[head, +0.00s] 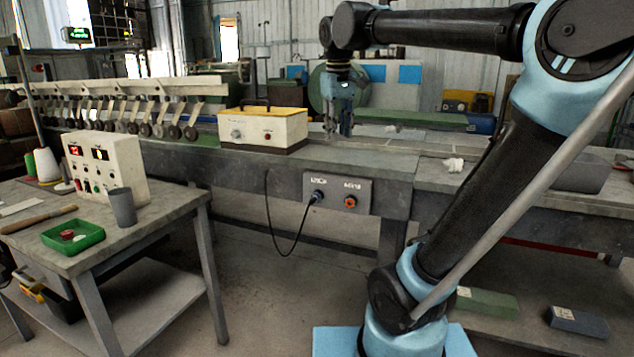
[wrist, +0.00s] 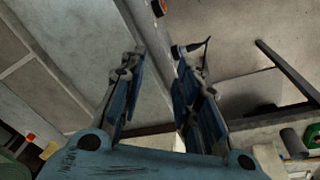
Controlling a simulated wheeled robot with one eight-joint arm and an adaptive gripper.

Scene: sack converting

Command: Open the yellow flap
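A cream box (head: 263,132) with knobs on its front stands on the long grey counter. A narrow yellow strip (head: 268,108) runs along its top and looks like the flap; it lies nearly level, and its hinge cannot be made out. My gripper (head: 338,130) hangs pointing down over the counter, to the right of the box and apart from it. In the wrist view my gripper (wrist: 161,62) has its two fingers spread, with nothing between them. A small yellow patch (wrist: 48,150) shows at the lower left there; I cannot tell whether it is the flap.
The counter (head: 385,160) carries a control panel (head: 337,193) with a plugged cable on its front. A row of spools (head: 150,120) is behind at left. The side table (head: 160,210) holds a control unit (head: 105,165), grey cup (head: 122,207) and green tray (head: 73,236).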

